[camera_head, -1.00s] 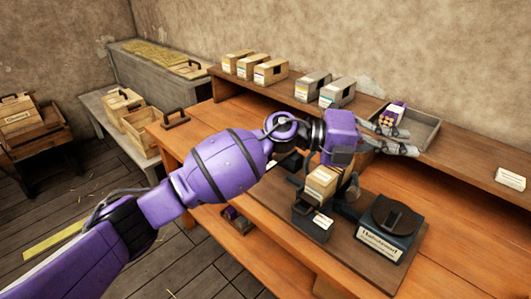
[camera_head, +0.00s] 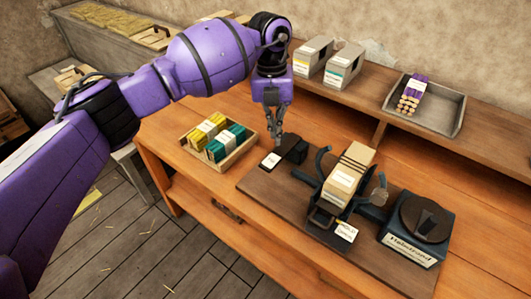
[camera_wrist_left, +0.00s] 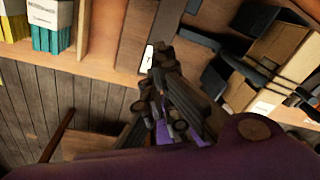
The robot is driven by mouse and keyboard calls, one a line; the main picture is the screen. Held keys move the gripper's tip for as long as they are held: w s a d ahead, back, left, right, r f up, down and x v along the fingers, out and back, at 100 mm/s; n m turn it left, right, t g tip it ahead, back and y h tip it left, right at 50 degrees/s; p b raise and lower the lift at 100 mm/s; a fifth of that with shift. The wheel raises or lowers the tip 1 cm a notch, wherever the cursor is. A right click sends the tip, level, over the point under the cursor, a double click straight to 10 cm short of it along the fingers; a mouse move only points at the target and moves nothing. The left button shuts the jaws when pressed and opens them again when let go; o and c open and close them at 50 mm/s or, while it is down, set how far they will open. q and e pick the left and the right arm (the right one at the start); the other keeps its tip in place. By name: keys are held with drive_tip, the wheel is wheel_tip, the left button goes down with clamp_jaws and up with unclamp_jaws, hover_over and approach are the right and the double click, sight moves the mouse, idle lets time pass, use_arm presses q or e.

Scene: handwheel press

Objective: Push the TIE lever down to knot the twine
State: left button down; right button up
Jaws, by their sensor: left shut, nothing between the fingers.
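A small dark block (camera_head: 293,149) with a white label (camera_head: 270,160) stands at the left of the press's brown base board; it may be the TIE lever, but the label is unreadable. My left gripper (camera_head: 278,141) points down with shut, empty fingers right at this block; I cannot tell whether they touch. In the left wrist view the fingertips (camera_wrist_left: 163,57) are close beside the white label (camera_wrist_left: 148,57). A tan bundle (camera_head: 350,172) with dark twine bands sits in the press between curved dark arms (camera_head: 322,160). My right gripper is out of view.
A round-topped dark unit (camera_head: 424,222) stands right of the bundle. A wooden box (camera_head: 240,155) of yellow and teal packs is left of the board. A grey tray (camera_head: 446,112) with a purple pack (camera_head: 412,94) and grey boxes (camera_head: 343,66) are on the back shelf.

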sight(269, 162)
use_arm(q)
drive_tip(key=shift+s+a+f+n+y, duration=0.4)
drive_tip(key=shift+s+a+f, duration=0.15)
drive_tip(key=shift+s+a, duration=0.15)
drive_tip(key=f+b, duration=0.1)
drive_tip(key=f, duration=0.1)
drive_tip(key=f+b, duration=0.1)
drive_tip(key=f, duration=0.2)
drive_tip(key=shift+s+f+b, duration=0.25)
drive_tip(key=shift+f+b, duration=0.05)
drive_tip(key=shift+b, duration=0.1)
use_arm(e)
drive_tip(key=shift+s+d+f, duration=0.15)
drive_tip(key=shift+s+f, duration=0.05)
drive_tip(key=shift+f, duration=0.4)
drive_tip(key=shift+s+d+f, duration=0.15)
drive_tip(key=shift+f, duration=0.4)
